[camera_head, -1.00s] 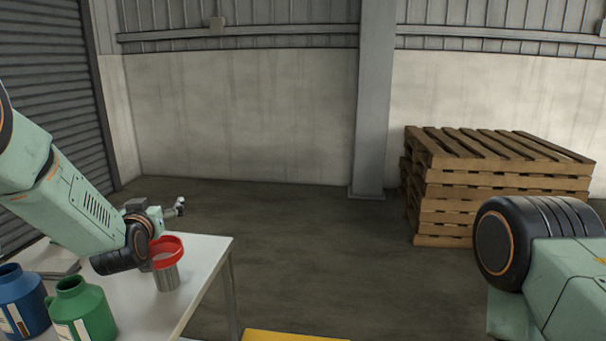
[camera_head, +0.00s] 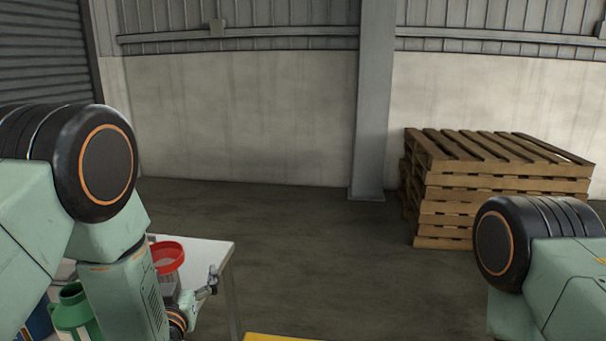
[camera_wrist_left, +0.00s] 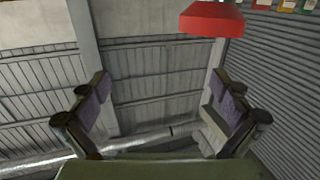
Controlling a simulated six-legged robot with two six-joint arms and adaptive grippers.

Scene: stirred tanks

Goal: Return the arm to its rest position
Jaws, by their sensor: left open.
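My left arm is folded at the left of the head view, its elbow and forearm in front of the table. My left gripper (camera_head: 210,286) shows at the forearm's lower end, near the table's right edge. In the left wrist view the left gripper (camera_wrist_left: 163,112) has its two fingers wide apart with nothing between them. My right arm shows at the right of the head view; its gripper is out of the picture.
The white table (camera_head: 211,255) holds a red-rimmed sieve or cup (camera_head: 167,256), a green jug (camera_head: 74,312) and a blue jug (camera_head: 40,322), partly hidden by my arm. Stacked pallets (camera_head: 470,190) stand at the right. The floor between is clear.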

